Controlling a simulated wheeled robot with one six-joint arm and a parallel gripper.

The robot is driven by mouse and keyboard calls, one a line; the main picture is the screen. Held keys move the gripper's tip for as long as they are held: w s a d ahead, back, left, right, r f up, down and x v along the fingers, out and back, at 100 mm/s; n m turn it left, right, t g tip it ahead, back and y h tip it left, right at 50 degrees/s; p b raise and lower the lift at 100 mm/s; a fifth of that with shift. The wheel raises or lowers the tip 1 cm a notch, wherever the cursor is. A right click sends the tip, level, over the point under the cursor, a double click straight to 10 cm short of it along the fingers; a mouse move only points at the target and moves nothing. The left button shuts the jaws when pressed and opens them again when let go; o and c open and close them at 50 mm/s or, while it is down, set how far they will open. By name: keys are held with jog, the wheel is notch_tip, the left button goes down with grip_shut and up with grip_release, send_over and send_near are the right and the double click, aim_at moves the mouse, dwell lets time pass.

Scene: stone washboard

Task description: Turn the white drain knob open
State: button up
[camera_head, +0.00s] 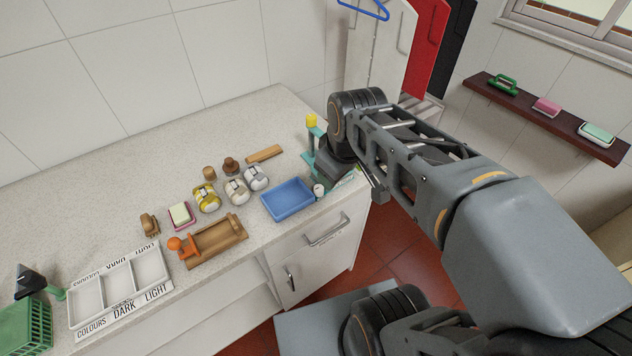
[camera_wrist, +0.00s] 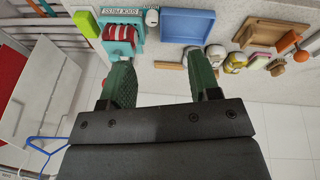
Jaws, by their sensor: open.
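A small white knob (camera_head: 318,190) shows at the right edge of the blue tray (camera_head: 288,200), near the counter's front right corner. In the wrist view the white knob (camera_wrist: 151,17) sits between the blue tray (camera_wrist: 187,38) and the teal sock press (camera_wrist: 123,30). My gripper (camera_wrist: 160,60) is open and empty, its two green fingers apart. In the wrist view the knob lies beyond the fingertips, and I see no contact. In the head view my arm hides the fingers and part of the sock press (camera_head: 310,145).
On the counter (camera_head: 100,190) are several rolled sock bundles (camera_head: 207,197), a wooden tray (camera_head: 215,240), brushes and a white sorting tray (camera_head: 120,285). A wall shelf (camera_head: 545,120) holds brushes at right. The counter's back left is clear.

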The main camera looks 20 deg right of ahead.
jog(key=w+f+n+g+b, duration=0.2)
jog(key=w+f+n+b, duration=0.1)
jog(key=w+n, duration=0.45)
jog(key=n+g+b, duration=0.1)
jog(key=n, duration=0.7)
send_near(319, 187)
notch_tip(319, 187, down, 9)
jog(key=shift+w+f, duration=0.1)
jog(key=shift+w, duration=0.05)
